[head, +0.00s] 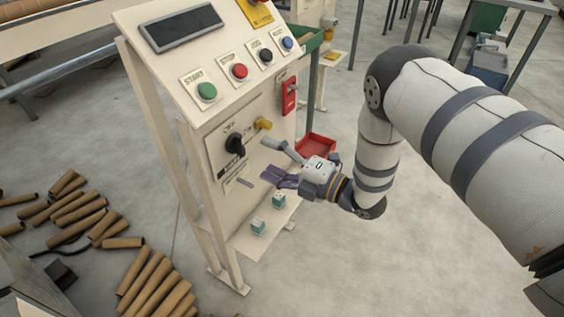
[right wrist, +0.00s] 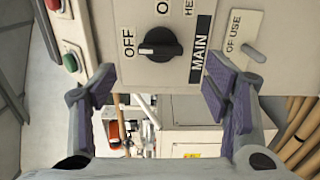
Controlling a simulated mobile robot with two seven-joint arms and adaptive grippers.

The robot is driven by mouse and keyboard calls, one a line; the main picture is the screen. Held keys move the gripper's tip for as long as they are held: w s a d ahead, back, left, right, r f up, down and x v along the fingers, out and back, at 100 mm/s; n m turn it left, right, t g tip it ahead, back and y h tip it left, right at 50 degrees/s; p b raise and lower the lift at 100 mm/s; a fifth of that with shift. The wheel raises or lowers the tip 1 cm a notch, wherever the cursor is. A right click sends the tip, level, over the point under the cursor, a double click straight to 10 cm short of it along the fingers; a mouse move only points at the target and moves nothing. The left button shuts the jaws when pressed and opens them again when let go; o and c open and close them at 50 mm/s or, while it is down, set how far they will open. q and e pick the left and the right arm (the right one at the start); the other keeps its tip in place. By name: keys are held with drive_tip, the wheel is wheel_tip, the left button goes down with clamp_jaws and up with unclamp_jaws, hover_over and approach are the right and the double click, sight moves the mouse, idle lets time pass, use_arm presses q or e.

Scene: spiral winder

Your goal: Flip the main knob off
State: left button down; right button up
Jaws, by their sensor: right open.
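The black main knob (head: 235,144) is on the lower front panel of the cream control cabinet (head: 215,185), with OFF and ON labels near it and a dark MAIN label below. My left gripper is not in view.
Green (head: 206,92) and red (head: 239,71) buttons sit above. A red switch (head: 289,97) is on the cabinet. Cardboard tubes (head: 150,280) lie at lower left.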

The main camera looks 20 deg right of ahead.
drive_tip(key=v, duration=0.4)
drive_tip(key=shift+s+d, duration=0.25)
drive_tip(key=s+d+f+m+g+h, duration=0.2)
drive_tip(key=s+f+m+g+h, duration=0.45)
drive_tip(key=s+f+m, duration=0.75)
drive_tip(key=s+d+f+m+g+h, duration=0.1)
drive_tip(key=s+m+g, duration=0.4)
drive_tip(key=s, duration=0.8)
drive_tip(key=s+d+f+m+g+h, duration=0.1)
drive_tip(key=s+m+g+h, duration=0.2)
drive_tip(key=s, duration=0.9)
drive_tip(key=m+g, duration=0.2)
drive_tip(key=m, duration=0.2)
drive_tip(key=shift+s+f, duration=0.25)
drive_tip(key=shift+s, duration=0.1)
drive_tip(key=shift+a+h, duration=0.1)
drive_tip(key=shift+h, duration=0.15)
